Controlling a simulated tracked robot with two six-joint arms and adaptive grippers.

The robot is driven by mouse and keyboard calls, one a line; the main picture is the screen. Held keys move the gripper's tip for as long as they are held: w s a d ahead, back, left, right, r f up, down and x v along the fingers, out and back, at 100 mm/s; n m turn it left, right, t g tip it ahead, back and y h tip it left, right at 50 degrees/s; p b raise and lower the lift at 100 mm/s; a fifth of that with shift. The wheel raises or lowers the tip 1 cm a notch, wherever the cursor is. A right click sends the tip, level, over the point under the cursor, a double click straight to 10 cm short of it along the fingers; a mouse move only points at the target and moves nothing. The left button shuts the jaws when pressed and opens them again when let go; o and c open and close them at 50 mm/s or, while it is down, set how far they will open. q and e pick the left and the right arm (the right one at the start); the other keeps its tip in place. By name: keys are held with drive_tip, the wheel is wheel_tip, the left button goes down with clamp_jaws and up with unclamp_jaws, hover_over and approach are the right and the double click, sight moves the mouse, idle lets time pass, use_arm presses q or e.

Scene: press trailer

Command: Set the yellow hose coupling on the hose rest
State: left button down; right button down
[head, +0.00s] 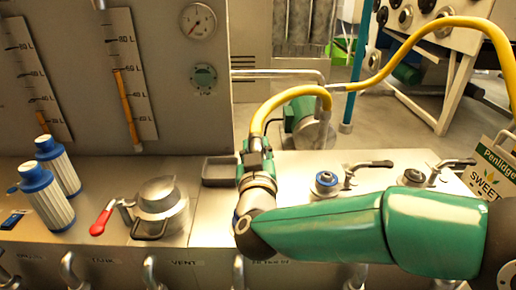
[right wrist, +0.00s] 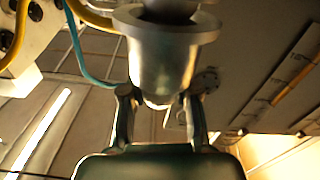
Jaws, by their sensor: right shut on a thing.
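My right gripper (head: 255,150) is above the steel counter near its middle, seen partly from behind. In the right wrist view, its two fingers (right wrist: 160,92) are shut on a silver, flanged, tapering metal piece (right wrist: 162,52), which I take as the yellow hose coupling. In the head view the coupling is hidden by the gripper. The yellow hose (head: 290,95) arches down to the gripper; it also shows in the right wrist view (right wrist: 90,16). A shallow grey tray (head: 220,171) lies just left of the gripper; I cannot tell if it is the hose rest. My left gripper is not in view.
A lidded metal hatch (head: 160,208) with a red-handled lever (head: 103,218) and blue-capped white filters (head: 50,195) stand left. Valves with levers (head: 328,182) stand right, behind my arm. A gauge panel (head: 110,80) rises at the back left.

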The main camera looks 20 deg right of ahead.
drive_tip(key=shift+f+b, duration=0.4)
drive_tip(key=c, duration=1.1)
unclamp_jaws()
drive_tip(key=shift+c, duration=0.2)
drive_tip(key=shift+f, duration=0.1)
drive_tip(key=v, duration=1.1)
drive_tip(key=shift+p, duration=0.3)
